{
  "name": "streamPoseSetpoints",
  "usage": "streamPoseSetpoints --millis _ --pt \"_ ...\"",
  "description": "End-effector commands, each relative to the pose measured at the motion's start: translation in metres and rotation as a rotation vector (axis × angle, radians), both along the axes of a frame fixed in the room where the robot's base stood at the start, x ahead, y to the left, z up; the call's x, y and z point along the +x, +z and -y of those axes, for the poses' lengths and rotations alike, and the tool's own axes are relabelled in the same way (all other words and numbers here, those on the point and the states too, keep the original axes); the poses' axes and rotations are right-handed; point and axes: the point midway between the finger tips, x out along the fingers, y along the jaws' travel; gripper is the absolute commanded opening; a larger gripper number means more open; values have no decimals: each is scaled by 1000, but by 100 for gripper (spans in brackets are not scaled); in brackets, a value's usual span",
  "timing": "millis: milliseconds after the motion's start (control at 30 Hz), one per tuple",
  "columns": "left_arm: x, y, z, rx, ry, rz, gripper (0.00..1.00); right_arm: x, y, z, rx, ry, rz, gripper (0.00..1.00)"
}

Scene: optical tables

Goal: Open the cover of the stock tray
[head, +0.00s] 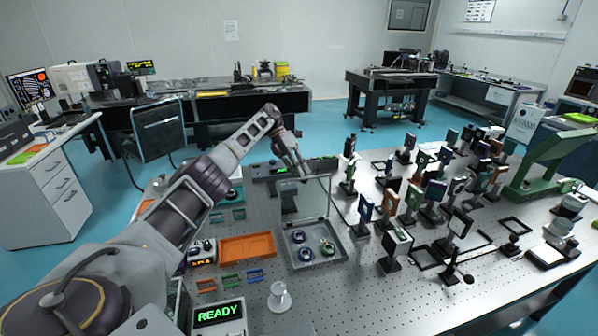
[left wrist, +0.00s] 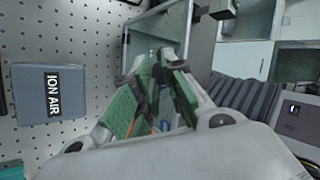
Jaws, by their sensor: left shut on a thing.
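The stock tray (head: 341,259) is a shallow grey box on the perforated optical table, holding 3 dark ringed round parts. Its clear cover (head: 312,206) stands raised, roughly upright, along the tray's far side. My left gripper (head: 304,174) is at the cover's top edge and shut on it. In the left wrist view the gripper's green-padded fingers (left wrist: 159,66) close toward the pale-framed clear cover (left wrist: 126,52); the exact contact is partly hidden by the fingers. My right gripper is not in view.
An orange tray (head: 247,247) lies left of the stock tray, with a READY display (head: 218,314) in front. A white knobbed piece (head: 279,298) stands near the front. Many mounted optics (head: 390,200) crowd the table on the right. A box marked ION AIR (left wrist: 52,92) sits beside the gripper.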

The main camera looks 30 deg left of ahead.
Motion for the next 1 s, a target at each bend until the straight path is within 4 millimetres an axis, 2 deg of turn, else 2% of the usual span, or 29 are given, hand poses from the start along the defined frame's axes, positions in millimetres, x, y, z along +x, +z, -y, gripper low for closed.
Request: streamPoseSetpoints --millis 33,267,767,1000 --pt "-5 -27 -1 27 5 -41 17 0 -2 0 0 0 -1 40" --pt "-5 -26 0 27 4 -40 46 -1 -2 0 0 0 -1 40" --pt "-4 -25 1 26 3 -39 46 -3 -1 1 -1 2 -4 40" --pt "-5 -16 0 26 3 -37 46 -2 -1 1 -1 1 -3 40"
